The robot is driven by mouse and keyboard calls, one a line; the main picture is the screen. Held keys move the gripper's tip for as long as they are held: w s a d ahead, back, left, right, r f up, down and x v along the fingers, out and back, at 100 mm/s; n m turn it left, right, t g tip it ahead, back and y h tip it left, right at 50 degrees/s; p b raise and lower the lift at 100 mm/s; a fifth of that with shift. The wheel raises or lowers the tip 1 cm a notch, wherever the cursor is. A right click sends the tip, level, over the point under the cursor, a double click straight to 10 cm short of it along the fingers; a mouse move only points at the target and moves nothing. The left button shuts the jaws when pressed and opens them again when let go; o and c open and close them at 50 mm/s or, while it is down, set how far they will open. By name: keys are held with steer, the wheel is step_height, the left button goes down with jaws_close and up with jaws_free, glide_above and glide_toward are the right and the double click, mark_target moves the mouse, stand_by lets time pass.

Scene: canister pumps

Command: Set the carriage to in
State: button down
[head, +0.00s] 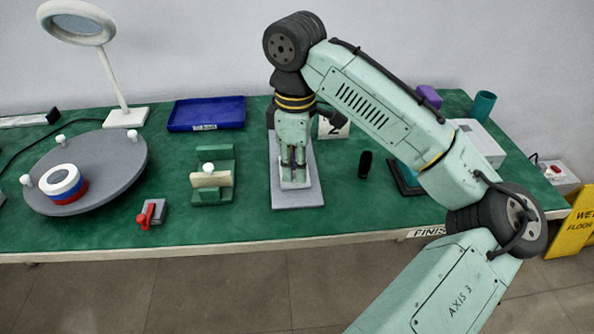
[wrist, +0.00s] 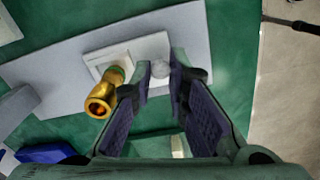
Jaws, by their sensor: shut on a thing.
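A pale block (wrist: 140,52), which looks like the carriage, sits on a grey base plate (wrist: 205,25). The plate also shows in the head view (head: 298,201). A round white knob (wrist: 161,69) stands on the block. A gold cylinder with an open end (wrist: 103,97) is beside the knob, left of the fingers in the wrist view. My gripper (wrist: 160,78) is shut on the knob, with one fingertip at each side. In the head view my gripper (head: 293,165) points down over the plate and hides most of the block and the gold cylinder.
A green fixture with a cream bar (head: 210,179) stands left of the plate. A small black cylinder (head: 365,164) stands close on the right. Green table shows between them.

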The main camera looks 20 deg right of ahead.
steer(key=w, duration=0.1)
steer(key=w+p, duration=0.1)
steer(key=w+d, duration=0.1)
steer(key=shift+w+r, duration=0.2)
steer(key=shift+r, duration=0.05)
steer(key=shift+w+d+f, duration=0.1)
steer(key=shift+w+f, duration=0.1)
steer(key=shift+w, duration=0.2)
steer(key=c, duration=1.5)
jaws_free()
steer(key=shift+c, duration=0.2)
step_height(320, 180, up, 12)
